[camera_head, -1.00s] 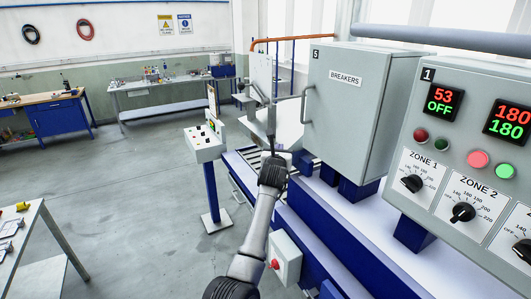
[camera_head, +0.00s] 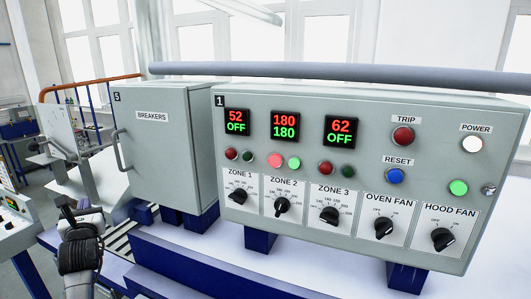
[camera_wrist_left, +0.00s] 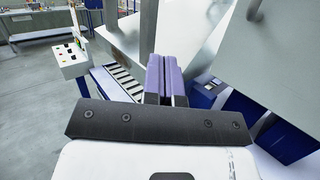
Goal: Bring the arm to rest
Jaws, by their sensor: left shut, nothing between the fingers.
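My left gripper (camera_head: 74,208) is at the lower left in the head view, in front of and left of the breaker cabinet, with my dark wrist behind it. In the left wrist view its two fingers (camera_wrist_left: 165,76) lie side by side, shut with nothing between them. They point forward over the roller conveyor (camera_wrist_left: 119,82) and a pale metal surface, apart from the breaker cabinet. My right gripper is in neither view.
The grey breaker cabinet (camera_head: 170,153) with a side handle stands right of my left arm. The control panel (camera_head: 300,215) reads 52 OFF, 180/180 and 62 OFF. A small control pedestal (camera_wrist_left: 70,62) stands left. Open floor (camera_wrist_left: 35,110) lies beyond it.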

